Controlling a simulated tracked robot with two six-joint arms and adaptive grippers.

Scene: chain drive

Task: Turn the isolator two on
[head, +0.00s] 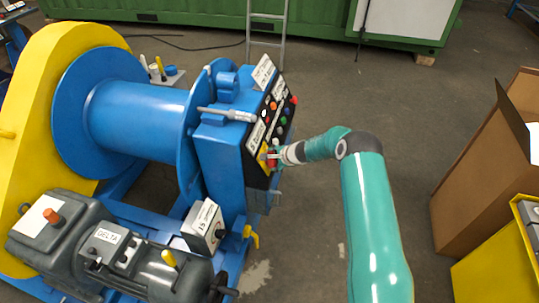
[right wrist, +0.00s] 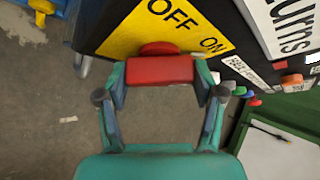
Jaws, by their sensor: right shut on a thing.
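The isolator has a red handle (right wrist: 160,69) on a yellow plate (right wrist: 150,32) marked OFF and ON. In the right wrist view the handle lies between my right gripper's (right wrist: 161,82) two fingers, which are shut on it. OFF is above the handle and ON is to its upper right. In the head view the yellow plate (head: 263,150) is low on the black panel of the blue control box, and my right gripper (head: 274,156) reaches it from the right. The gripper partly hides the handle there, so its exact setting is unclear. My left gripper is out of view.
Coloured buttons (head: 278,120) and white labels sit higher on the panel. A blue drum (head: 135,120) and a grey motor (head: 75,235) stand left. A brown carton (head: 480,185) stands at the right. Bare floor lies between carton and machine.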

